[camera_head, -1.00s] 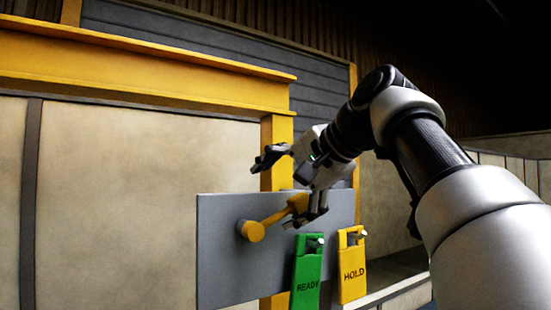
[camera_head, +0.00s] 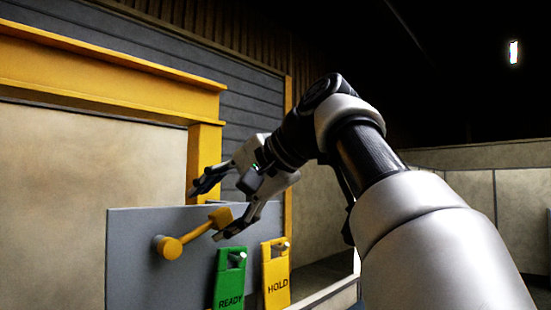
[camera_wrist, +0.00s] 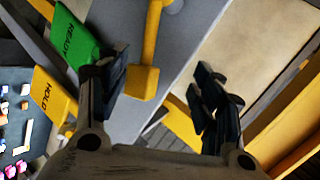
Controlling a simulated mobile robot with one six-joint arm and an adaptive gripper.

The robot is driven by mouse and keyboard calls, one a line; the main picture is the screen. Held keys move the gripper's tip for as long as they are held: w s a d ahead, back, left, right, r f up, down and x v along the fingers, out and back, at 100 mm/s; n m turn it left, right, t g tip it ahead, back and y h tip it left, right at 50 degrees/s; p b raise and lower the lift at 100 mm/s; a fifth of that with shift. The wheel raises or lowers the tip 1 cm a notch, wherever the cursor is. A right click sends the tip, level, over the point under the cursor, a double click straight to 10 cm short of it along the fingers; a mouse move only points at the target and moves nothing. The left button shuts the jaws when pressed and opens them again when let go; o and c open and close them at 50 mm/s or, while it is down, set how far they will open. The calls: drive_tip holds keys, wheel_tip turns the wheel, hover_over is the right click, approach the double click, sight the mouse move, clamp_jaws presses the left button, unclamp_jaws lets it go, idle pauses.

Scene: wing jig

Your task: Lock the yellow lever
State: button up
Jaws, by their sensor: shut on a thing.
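The yellow lever (camera_head: 196,233) is on a grey panel (camera_head: 130,268). Its round pivot is at lower left, and its arm slants up to the right to a block-shaped end. In the wrist view the lever's block (camera_wrist: 142,82) lies close to the left finger of my gripper (camera_wrist: 160,90). The right finger looks farther from it. Contact faces are hidden.
A green READY tag (camera_head: 230,280) and a yellow HOLD tag (camera_head: 276,275) hang at the panel's lower right. A yellow post (camera_head: 203,150) and beam (camera_head: 100,72) stand behind. The wrist view shows a dark surface with small coloured objects (camera_wrist: 12,120).

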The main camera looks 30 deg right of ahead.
drive_tip(key=s+a+f+p+v, duration=0.1)
drive_tip(key=s+f+p+v, duration=0.1)
drive_tip(key=v, duration=1.5)
drive_tip(key=shift+s+t+p, duration=0.3)
drive_tip(key=shift+s+p, duration=0.05)
drive_tip(key=shift+p, duration=0.45)
drive_tip(key=shift+r, duration=0.15)
